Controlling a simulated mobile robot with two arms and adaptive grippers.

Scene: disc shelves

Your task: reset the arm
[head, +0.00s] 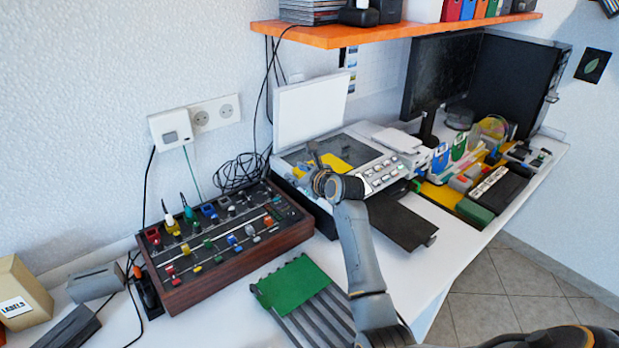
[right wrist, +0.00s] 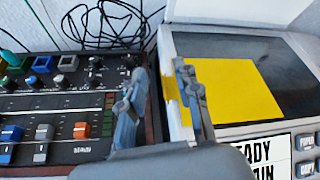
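My right gripper (head: 316,158) hangs in front of the open scanner, over its left front part. In the right wrist view the two fingers of this gripper (right wrist: 160,75) stand apart with nothing between them. Past the fingers lie the edge of a control box and a yellow sheet (right wrist: 237,90) on the scanner glass; the sheet also shows in the head view (head: 338,161), partly hidden by my gripper. My right arm rises from the bottom of the head view. My left gripper is not in view.
The scanner (head: 385,150) has its white lid (head: 310,108) up. A wooden control box (head: 228,243) with sliders stands left of it. An orange shelf (head: 400,30) hangs above. A green sheet on a slotted rack (head: 292,284) lies in front. Monitors and office items fill the right side.

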